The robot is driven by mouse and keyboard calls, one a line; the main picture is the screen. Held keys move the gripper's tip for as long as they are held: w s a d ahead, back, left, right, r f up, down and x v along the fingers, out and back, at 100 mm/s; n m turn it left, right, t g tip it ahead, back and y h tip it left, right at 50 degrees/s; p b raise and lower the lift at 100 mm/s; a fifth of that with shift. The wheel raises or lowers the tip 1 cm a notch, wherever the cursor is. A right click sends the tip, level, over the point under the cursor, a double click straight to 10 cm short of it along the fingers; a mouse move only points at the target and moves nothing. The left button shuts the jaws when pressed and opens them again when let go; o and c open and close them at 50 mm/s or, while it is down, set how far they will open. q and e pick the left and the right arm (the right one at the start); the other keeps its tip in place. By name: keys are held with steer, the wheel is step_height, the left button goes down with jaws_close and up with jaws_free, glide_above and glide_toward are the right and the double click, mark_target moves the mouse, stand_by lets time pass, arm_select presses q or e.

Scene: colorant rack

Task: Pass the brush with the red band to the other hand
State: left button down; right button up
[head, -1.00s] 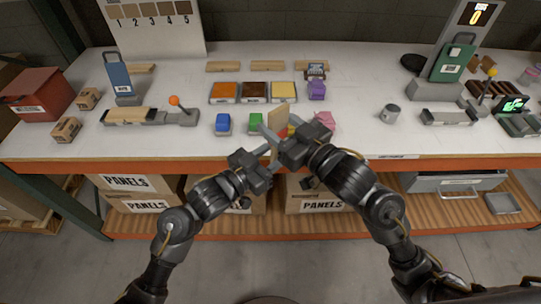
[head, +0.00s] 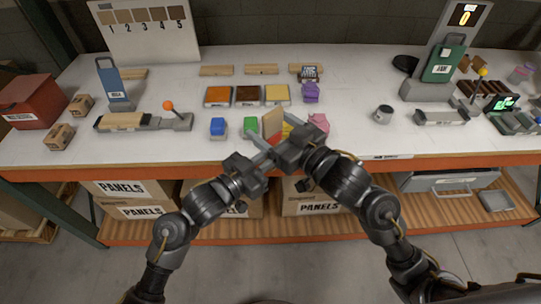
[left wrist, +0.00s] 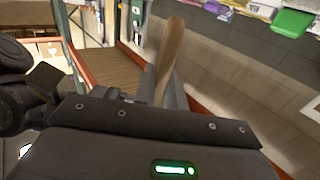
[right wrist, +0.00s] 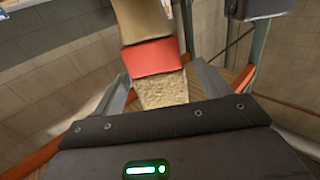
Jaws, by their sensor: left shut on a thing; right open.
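The brush (head: 271,122) has a flat wooden handle that stands up between my two grippers above the table's front edge. My left gripper (head: 267,156) is shut on the brush, and the handle (left wrist: 171,58) rises from its jaws in the left wrist view. The right wrist view shows the red band (right wrist: 152,57) and the pale bristles (right wrist: 163,90). My right gripper (head: 264,142) is open, and the bristle end shows between its two fingers. I cannot tell whether they touch it. The grippers hide the band in the head view.
Blue (head: 217,127), green (head: 250,126) and pink (head: 319,122) items stand just behind the grippers. Orange (head: 218,96), brown (head: 248,96) and yellow (head: 277,95) trays lie farther back. A grey cup (head: 383,114) stands to the right. Bare table lies between the pink item and the cup.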

steer(key=v, duration=0.6)
steer(key=shift+s+d, duration=0.15)
steer(key=shift+s, duration=0.1)
steer(key=shift+s+d, duration=0.3)
